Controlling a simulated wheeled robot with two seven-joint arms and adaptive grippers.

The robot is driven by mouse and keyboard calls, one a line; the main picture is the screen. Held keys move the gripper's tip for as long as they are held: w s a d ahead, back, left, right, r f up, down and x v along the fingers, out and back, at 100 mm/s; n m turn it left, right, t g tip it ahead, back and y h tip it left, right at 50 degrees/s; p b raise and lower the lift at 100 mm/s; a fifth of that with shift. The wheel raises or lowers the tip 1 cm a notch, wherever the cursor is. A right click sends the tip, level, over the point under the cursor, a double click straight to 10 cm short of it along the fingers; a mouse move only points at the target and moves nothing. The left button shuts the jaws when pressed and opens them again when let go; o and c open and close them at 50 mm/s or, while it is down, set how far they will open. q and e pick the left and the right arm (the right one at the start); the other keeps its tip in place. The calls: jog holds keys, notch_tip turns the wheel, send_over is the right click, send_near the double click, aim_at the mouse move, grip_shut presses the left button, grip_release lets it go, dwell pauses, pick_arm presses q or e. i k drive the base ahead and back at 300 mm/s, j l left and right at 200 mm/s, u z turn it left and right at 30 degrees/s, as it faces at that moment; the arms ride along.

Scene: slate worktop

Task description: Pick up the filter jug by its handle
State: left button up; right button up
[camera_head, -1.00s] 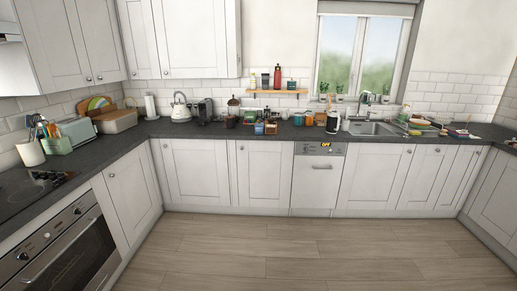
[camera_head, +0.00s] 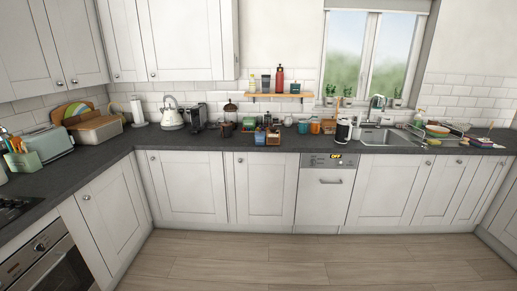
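No filter jug can be picked out with certainty at this distance. A dark-and-white upright vessel (camera_head: 343,130) stands on the slate worktop (camera_head: 215,139) just left of the sink; it may be the jug, but its handle is too small to make out. A white kettle (camera_head: 171,117) with a handle over its top stands further left on the same worktop. Neither of my grippers shows in the view.
A sink with a tap (camera_head: 376,105) is right of the vessel. Mugs and small boxes (camera_head: 266,137) crowd the middle of the worktop. A toaster (camera_head: 48,144) and a bread bin (camera_head: 97,129) stand left. The wooden floor (camera_head: 300,258) ahead is clear.

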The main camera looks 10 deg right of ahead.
aim_at(344, 127)
jog(key=i, duration=1.55)
jog(key=i+z, duration=0.2)
jog(key=i, duration=0.2)
jog(key=i+j+z, duration=0.15)
jog(key=i, duration=0.25)
jog(key=i+j+z, duration=0.35)
jog(key=i, duration=0.15)
jog(key=i+j+z, duration=0.35)
jog(key=i+l, duration=0.4)
jog(key=l, duration=0.1)
